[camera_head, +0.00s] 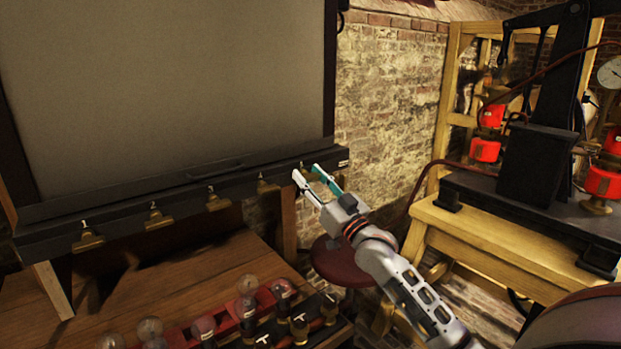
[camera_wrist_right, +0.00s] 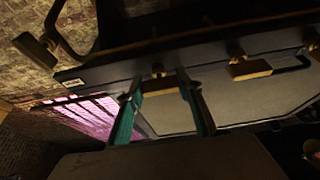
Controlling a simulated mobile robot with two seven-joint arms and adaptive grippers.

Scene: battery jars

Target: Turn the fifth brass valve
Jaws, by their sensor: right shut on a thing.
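Several brass valves with flat handles line the front of a black rail (camera_head: 130,203) below a large grey panel (camera_head: 170,80). The fifth brass valve, at the rail's right end, is mostly hidden by my right gripper (camera_head: 308,178) in the head view. In the right wrist view the fifth brass valve (camera_wrist_right: 158,70) shows at the tips of my right gripper (camera_wrist_right: 161,82), whose teal-padded fingers stand on either side of it. The right gripper is shut on this valve. The fourth brass valve (camera_head: 265,185) is just left of it. My left gripper is not in view.
A wooden table (camera_head: 190,280) below the rail carries glass bulbs and a red-and-black apparatus (camera_head: 265,310). A round dark red stool (camera_head: 345,262) stands under my right arm. A yellow wooden bench (camera_head: 480,235) with black machinery is at the right.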

